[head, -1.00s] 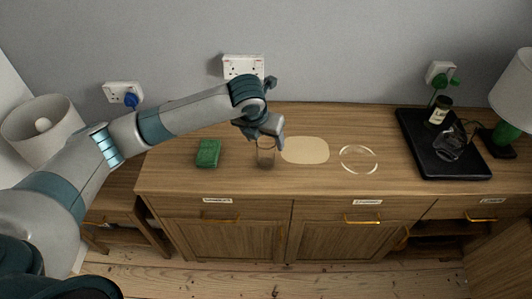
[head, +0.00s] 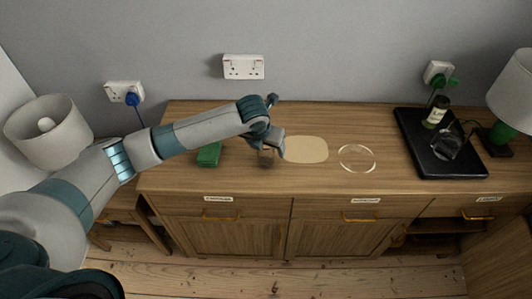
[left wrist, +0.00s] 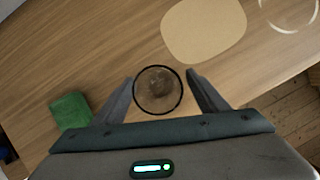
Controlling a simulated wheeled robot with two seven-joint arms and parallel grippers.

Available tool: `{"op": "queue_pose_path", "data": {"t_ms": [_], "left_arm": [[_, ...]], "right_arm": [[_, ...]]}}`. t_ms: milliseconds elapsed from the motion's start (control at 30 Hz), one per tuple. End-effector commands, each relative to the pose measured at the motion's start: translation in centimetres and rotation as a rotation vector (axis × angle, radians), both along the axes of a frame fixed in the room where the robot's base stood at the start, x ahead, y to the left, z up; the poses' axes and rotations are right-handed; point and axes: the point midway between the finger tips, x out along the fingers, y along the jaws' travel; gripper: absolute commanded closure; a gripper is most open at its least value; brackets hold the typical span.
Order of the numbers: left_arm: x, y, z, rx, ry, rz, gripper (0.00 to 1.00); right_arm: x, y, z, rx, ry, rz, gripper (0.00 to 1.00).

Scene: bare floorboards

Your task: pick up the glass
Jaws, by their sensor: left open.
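The glass (head: 266,158) stands on the wooden sideboard, between a green block and a pale mat, partly hidden by my left gripper (head: 268,146) in the head view. In the left wrist view the glass (left wrist: 158,90) shows from above as a dark round rim with a brownish inside. My left gripper (left wrist: 158,98) is open, with one finger on each side of the glass. I cannot tell whether either finger touches it. My right gripper is not in view.
The green block (head: 209,155) lies left of the glass. The pale mat (head: 306,149) and a clear ring-shaped dish (head: 357,158) lie to the right. Lamps stand at both sides.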

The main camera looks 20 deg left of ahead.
Motion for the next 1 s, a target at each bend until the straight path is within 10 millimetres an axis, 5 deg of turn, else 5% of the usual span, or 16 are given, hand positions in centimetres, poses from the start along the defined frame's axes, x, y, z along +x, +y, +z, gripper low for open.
{"op": "queue_pose_path", "data": {"t_ms": [300, 800, 1000], "left_arm": [[1.1, 0.1, -3.1, 0.001, 0.001, 0.000, 0.33], [1.2, 0.1, -3.3, 0.001, 0.000, -0.001, 0.33], [1.2, 0.1, -3.3, 0.001, 0.000, -0.001, 0.76]], "right_arm": [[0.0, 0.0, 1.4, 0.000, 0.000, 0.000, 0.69], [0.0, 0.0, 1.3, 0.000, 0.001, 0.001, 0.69], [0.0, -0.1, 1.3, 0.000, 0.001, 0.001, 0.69]]}}
